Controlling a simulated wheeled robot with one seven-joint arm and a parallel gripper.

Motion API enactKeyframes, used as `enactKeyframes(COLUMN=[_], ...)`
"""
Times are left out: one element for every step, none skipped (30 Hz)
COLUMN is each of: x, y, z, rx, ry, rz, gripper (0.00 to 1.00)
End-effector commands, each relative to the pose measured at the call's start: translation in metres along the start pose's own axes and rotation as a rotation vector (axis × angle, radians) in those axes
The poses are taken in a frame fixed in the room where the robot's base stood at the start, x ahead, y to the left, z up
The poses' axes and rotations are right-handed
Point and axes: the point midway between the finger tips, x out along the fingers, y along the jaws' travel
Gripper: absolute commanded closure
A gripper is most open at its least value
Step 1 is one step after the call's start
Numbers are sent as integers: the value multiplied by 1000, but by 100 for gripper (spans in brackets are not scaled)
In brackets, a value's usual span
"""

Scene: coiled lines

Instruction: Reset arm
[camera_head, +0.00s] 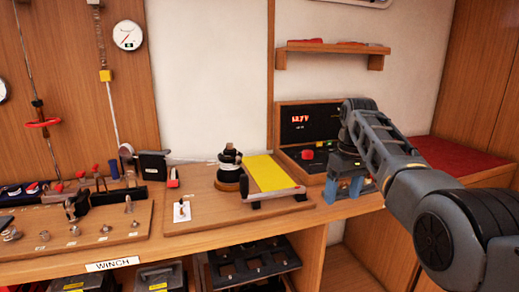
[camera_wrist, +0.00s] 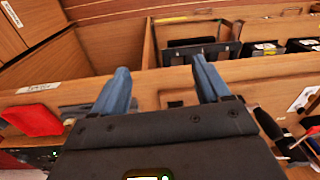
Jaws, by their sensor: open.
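My gripper (camera_head: 346,187) is at the right part of the wooden workbench (camera_head: 225,232) in the head view, with its blue fingers pointing down near the bench's front edge. In the wrist view my gripper (camera_wrist: 163,82) shows both blue fingers spread wide apart. Nothing is between them. The arm comes in from the right side of the head view. My gripper hides part of the black panel box (camera_head: 296,138) with its red display.
A yellow pad (camera_head: 270,173) and a black coil on a post (camera_head: 229,165) stand left of my gripper. Small tools and fittings crowd the bench's left. A shelf (camera_head: 333,48) hangs above. A red-topped surface (camera_head: 450,157) lies right. Black bins (camera_wrist: 265,50) sit below the bench.

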Motion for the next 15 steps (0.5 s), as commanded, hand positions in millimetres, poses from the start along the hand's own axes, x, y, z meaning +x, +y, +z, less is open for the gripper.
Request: enactKeyframes(x=[8, 12, 18, 24, 30, 38, 44, 51, 60, 68, 76, 87, 97, 107, 122], y=[0, 0, 0, 0, 0, 0, 0, 0, 0, 0, 0, -1, -1, -2, -3], z=[0, 1, 1, 2, 2, 3, 4, 5, 6, 7, 9, 11, 13, 15, 19], rx=[2, 4, 6, 8, 10, 13, 15, 17, 20, 23, 25, 29, 32, 35, 41], ry=[6, 9, 15, 21, 25, 33, 40, 46, 55, 64, 70, 82, 91, 102, 117], rz=[3, 4, 7, 9, 11, 14, 17, 20, 24, 27, 30, 35, 38, 43, 48], gripper=[24, 24, 24, 24, 24, 24, 24, 24, 24, 24, 24, 24, 24, 24, 24])
